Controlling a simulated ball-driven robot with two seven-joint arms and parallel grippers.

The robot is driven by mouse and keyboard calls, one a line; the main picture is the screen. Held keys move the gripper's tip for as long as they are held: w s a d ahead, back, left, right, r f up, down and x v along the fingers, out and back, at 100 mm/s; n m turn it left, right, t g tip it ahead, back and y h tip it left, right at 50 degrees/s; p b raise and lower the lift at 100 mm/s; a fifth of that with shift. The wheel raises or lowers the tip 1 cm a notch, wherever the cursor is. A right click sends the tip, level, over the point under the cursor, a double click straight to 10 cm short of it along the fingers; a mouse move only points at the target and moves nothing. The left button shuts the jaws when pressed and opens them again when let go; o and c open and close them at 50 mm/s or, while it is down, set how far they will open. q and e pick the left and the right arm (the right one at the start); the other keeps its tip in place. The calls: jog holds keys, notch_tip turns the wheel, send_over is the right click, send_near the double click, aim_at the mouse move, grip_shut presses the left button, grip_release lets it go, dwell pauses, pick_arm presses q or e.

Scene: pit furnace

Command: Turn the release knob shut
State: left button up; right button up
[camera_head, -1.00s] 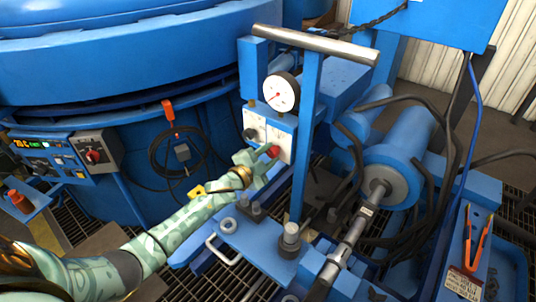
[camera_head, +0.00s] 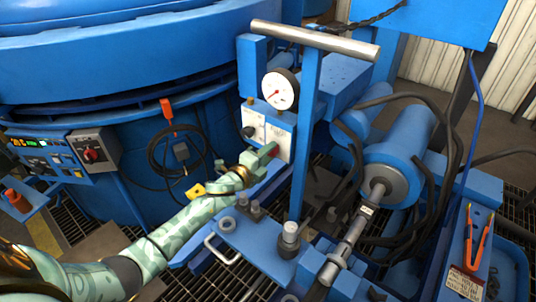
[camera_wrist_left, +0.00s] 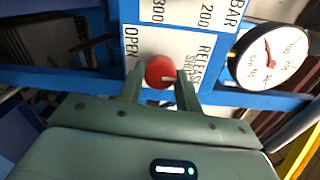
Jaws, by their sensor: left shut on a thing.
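The red release knob (camera_wrist_left: 160,72) sits on a white label plate, between the two fingers of my left gripper (camera_wrist_left: 162,88) in the left wrist view. The label beside it reads "OPEN" on one side and "RELEASE" with "SHUT" partly hidden on the other. A small pale mark shows on the knob's face. In the head view my left gripper (camera_head: 268,154) is at the white plate (camera_head: 277,134), shut on the knob, which it mostly hides. My right gripper is not in view.
A pressure gauge (camera_head: 281,90) is above the plate, and a black knob (camera_head: 248,132) is left of the release knob. A blue post with a grey crossbar (camera_head: 315,38) stands just right of my gripper. Orange-handled pliers (camera_head: 479,240) are at the far right.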

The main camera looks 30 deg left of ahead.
pick_arm(q)
jog(key=shift+f, duration=0.15)
dwell(0.4)
jog(key=o, duration=1)
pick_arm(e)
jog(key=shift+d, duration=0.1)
pick_arm(q)
jog(key=shift+s, duration=0.1)
jog(key=s+a+p, duration=0.2)
jog(key=s+p, duration=0.1)
jog(key=s, duration=1.3)
jog(key=shift+r+p, duration=0.3)
jog(key=shift+p, duration=0.05)
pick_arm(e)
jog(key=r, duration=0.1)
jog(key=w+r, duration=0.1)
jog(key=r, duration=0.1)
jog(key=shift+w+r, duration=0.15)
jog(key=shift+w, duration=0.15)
